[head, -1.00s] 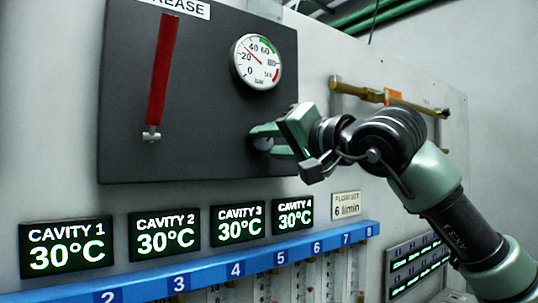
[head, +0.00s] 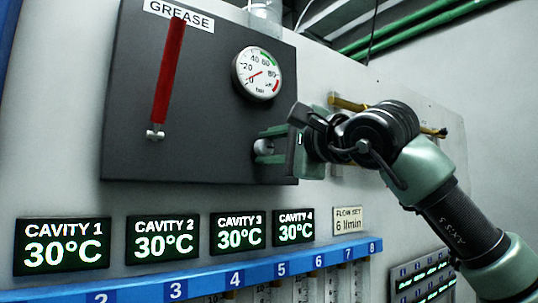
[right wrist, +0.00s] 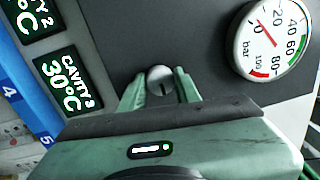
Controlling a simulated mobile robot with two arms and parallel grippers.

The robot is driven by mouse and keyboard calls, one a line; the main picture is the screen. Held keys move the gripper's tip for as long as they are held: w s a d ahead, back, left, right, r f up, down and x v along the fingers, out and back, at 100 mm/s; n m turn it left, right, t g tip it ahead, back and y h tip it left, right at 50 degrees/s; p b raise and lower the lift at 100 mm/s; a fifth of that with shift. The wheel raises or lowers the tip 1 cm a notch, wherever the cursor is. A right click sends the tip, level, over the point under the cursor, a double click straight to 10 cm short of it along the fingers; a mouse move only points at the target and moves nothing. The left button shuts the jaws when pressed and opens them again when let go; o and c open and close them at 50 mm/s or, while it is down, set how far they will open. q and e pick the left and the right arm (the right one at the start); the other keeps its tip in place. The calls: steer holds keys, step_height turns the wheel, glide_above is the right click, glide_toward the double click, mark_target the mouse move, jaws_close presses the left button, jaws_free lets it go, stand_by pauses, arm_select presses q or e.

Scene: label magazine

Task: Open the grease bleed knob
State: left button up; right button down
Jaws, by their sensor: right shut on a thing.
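The grease bleed knob (head: 263,147) is a small round grey knob low on the right side of the dark grease panel (head: 200,110). My right gripper (head: 268,147) is shut on it, one finger above and one below. In the right wrist view the knob (right wrist: 160,78) sits between the two green fingers (right wrist: 160,90), and a dark line marks its face. The pressure gauge (head: 257,73) is above the knob, its red needle near 0; it also shows in the right wrist view (right wrist: 270,38). My left gripper is not in view.
A red sight tube (head: 168,75) runs down the panel's left. Cavity displays (head: 240,232) and a blue numbered rail (head: 215,280) lie below. A brass-coloured bar (head: 348,103) is on the wall behind my right arm.

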steer(key=shift+m, duration=0.5)
steer(key=c, duration=1)
jaws_free()
steer(key=shift+c, duration=0.2)
steer(key=shift+d, duration=0.1)
steer(key=b+v, duration=0.3)
steer(key=v, duration=0.4)
steer(key=shift+s+d, duration=0.2)
steer(key=shift+s, duration=0.15)
